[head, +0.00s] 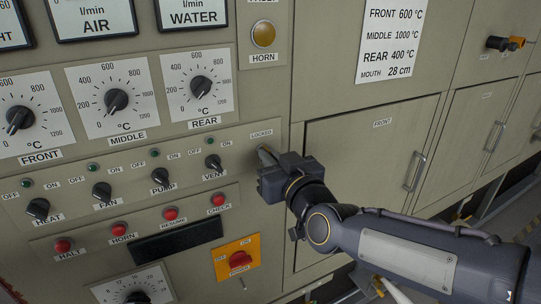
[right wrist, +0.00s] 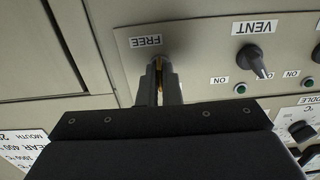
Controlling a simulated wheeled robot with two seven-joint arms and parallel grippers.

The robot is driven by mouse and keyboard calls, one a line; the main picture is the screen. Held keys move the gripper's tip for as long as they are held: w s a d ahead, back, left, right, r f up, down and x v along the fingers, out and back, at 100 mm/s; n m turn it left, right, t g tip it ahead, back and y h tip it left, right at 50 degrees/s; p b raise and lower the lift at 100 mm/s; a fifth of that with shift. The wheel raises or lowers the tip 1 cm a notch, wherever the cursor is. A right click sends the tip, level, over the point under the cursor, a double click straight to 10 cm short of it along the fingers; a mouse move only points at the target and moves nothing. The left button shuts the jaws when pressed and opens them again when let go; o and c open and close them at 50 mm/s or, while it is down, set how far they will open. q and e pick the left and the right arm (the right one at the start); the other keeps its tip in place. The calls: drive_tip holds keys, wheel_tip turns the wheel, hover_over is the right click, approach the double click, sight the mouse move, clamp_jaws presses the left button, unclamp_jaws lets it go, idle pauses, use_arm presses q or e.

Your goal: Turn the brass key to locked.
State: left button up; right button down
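The brass key (right wrist: 159,68) shows as a thin brass strip between my right fingertips in the right wrist view. It sits in the control panel beside the FREE label (right wrist: 146,41), which appears upside down there. In the head view the LOCKED label (head: 262,133) is just above the fingertips, and the key is hidden by the gripper. My right gripper (head: 266,157) reaches the panel from the right, and its fingers (right wrist: 160,84) look closed on the key. The key's exact angle cannot be made out. My left gripper is not in view.
The VENT switch (head: 213,163) is close to the left of my gripper, with the red CHECK button (head: 218,199) below it. The FRONT door (head: 365,165) lies to the right, behind my arm.

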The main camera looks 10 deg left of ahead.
drive_tip(key=shift+f, duration=0.1)
idle(0.3)
drive_tip(key=c, duration=1.6)
unclamp_jaws()
drive_tip(key=shift+s, duration=0.1)
drive_tip(key=v, duration=0.7)
drive_tip(key=shift+s+d, duration=0.25)
